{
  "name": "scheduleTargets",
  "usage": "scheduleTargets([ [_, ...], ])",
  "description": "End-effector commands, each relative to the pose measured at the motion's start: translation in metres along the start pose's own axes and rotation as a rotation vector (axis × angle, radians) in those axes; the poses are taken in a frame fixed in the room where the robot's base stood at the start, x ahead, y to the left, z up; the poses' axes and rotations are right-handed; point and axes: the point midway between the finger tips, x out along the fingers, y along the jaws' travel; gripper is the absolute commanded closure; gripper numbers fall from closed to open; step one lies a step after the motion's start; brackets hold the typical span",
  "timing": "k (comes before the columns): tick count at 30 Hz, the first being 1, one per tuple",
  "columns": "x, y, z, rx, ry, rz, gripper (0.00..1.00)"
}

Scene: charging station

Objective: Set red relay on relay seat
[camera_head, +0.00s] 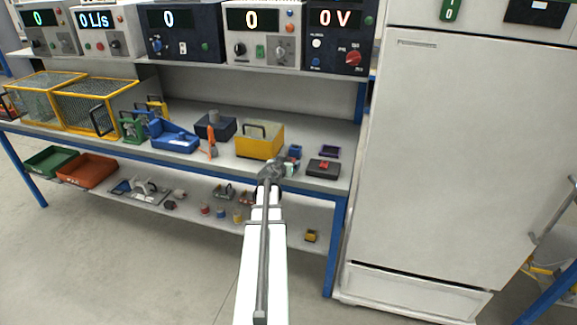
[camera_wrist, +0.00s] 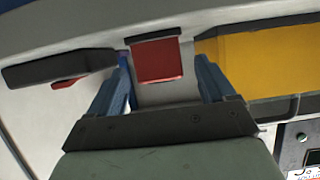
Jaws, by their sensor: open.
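The red relay (camera_wrist: 158,60) is a red block with a dark strip along its upper edge in the wrist view. My gripper (camera_wrist: 162,74) is open, with one blue finger on each side of the relay and gaps showing. In the head view my gripper (camera_head: 293,155) is over the front right of the bench and the relay cannot be made out. A dark flat box with a red part on top (camera_head: 323,168) lies right of it; it also shows at the left in the wrist view (camera_wrist: 60,68). I cannot tell which thing is the relay seat.
A yellow box (camera_head: 259,142) stands just left of my gripper, also in the wrist view (camera_wrist: 255,62). A small purple tray (camera_head: 329,152) lies behind the dark box. A tall white cabinet (camera_head: 445,150) bounds the right side.

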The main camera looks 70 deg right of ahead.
Motion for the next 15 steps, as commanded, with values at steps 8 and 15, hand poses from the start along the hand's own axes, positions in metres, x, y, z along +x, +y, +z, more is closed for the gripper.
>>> scheduleTargets([
  [8,0.031,0.000,0.000,0.000,0.000,-0.002,0.17],
  [15,0.030,0.000,0.000,0.000,0.000,-0.002,0.21],
])
